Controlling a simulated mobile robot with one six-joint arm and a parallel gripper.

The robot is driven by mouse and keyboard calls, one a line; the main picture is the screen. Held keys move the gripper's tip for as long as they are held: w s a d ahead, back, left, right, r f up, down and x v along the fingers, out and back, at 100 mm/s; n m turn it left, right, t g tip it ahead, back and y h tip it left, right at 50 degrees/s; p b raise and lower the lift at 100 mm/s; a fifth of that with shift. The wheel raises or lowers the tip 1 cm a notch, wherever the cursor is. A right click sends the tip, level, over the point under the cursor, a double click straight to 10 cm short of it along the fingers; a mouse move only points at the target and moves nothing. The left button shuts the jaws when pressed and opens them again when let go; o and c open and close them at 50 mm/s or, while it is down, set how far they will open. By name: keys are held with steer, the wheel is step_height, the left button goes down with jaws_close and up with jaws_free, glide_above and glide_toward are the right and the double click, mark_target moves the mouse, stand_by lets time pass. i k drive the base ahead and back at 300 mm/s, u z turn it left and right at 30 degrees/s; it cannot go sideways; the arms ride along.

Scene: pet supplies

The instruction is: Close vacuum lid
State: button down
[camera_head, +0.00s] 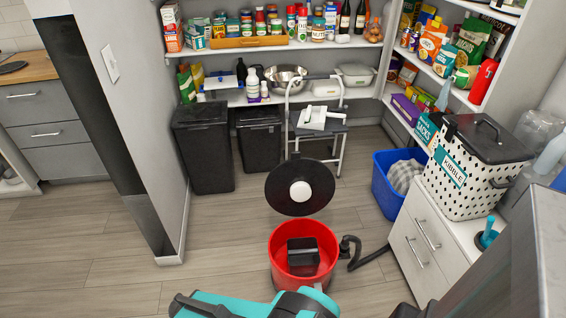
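The vacuum's red round tub (278,250) stands on the floor at the lower middle, open at the top. A black block-like part sits inside it. The round black vacuum lid (300,208), with a white disc at its middle, is raised behind the tub, its face tilted toward me and apart from the front rim. Its hinge cannot be made out. A black hose (371,258) comes off the tub's right side. A teal and black body lies at the bottom edge, just in front of the tub, and hides part of its front. I see no gripper fingers.
Two black bins (203,150) and a step stool (318,145) stand behind. A blue crate (385,188) and a white cabinet (415,248) with a dotted kibble box (460,202) stand at right. The floor left of the tub is clear.

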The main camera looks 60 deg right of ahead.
mark_target(299, 186)
steer(key=z, duration=0.15)
steer(key=i, duration=0.9)
steer(key=u, duration=0.05)
